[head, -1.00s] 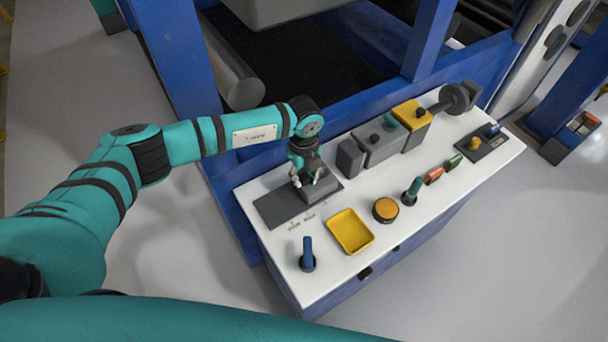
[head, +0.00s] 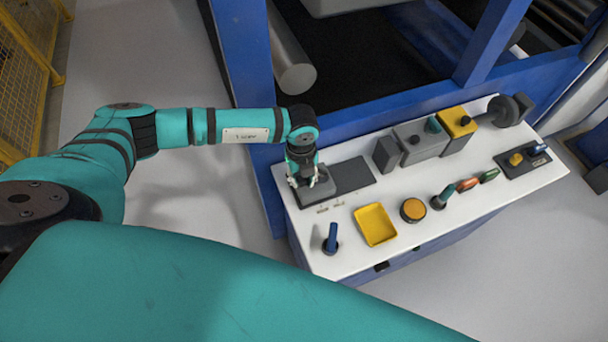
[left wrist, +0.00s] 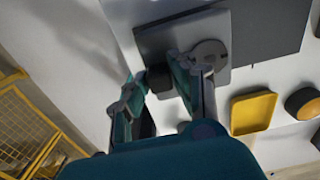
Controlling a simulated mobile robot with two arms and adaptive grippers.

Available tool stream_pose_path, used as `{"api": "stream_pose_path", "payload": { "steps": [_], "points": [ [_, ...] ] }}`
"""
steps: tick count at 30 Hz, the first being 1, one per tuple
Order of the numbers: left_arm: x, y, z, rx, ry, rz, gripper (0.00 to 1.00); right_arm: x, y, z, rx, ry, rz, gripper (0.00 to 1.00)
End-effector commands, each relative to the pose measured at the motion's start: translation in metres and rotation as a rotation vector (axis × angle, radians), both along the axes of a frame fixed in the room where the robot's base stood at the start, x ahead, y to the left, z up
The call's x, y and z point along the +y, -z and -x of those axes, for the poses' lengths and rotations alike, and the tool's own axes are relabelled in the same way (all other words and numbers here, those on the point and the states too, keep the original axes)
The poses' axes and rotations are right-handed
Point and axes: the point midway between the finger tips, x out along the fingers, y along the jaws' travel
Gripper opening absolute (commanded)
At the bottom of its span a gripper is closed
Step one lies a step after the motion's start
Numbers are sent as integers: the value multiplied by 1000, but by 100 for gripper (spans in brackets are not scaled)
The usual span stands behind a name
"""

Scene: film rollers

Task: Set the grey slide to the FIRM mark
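The grey slide (head: 322,189) sits at the left end of its dark plate (head: 353,175) on the white console top. Two small printed marks (head: 330,207) lie just in front of the plate; their lettering is too small to read, and the slide is near the left one. My left gripper (head: 303,182) is over the slide, pointing down. In the left wrist view, its fingers (left wrist: 157,85) stand on both sides of a black knob (left wrist: 158,77) on the slide (left wrist: 217,76) and appear closed on it. My right gripper is out of view.
On the console (head: 300,222) are a blue lever (head: 332,236), a yellow tray (head: 375,225), an orange button (head: 413,210) and a green-topped lever (head: 445,195). Grey and yellow blocks (head: 457,124) stand behind. A blue machine frame rises behind the console.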

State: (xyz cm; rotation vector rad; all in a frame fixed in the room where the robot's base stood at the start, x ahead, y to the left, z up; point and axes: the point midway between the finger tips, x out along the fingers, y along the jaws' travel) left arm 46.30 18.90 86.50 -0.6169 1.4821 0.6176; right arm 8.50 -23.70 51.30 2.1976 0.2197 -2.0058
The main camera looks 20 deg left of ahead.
Motion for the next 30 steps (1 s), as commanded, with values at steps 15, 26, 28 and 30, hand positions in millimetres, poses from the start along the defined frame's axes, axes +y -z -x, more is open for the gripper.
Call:
{"api": "stream_pose_path", "payload": {
  "steps": [15,26,28,30],
  "points": [
    [0,-20,-1,-4,0,1,33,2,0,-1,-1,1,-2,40],
    [0,-94,-1,-6,0,1,33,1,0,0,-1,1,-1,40],
    [0,-105,-1,-4,-1,1,33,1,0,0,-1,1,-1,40],
    [0,-112,-1,-4,-1,1,33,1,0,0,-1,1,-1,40]
  ]
}}
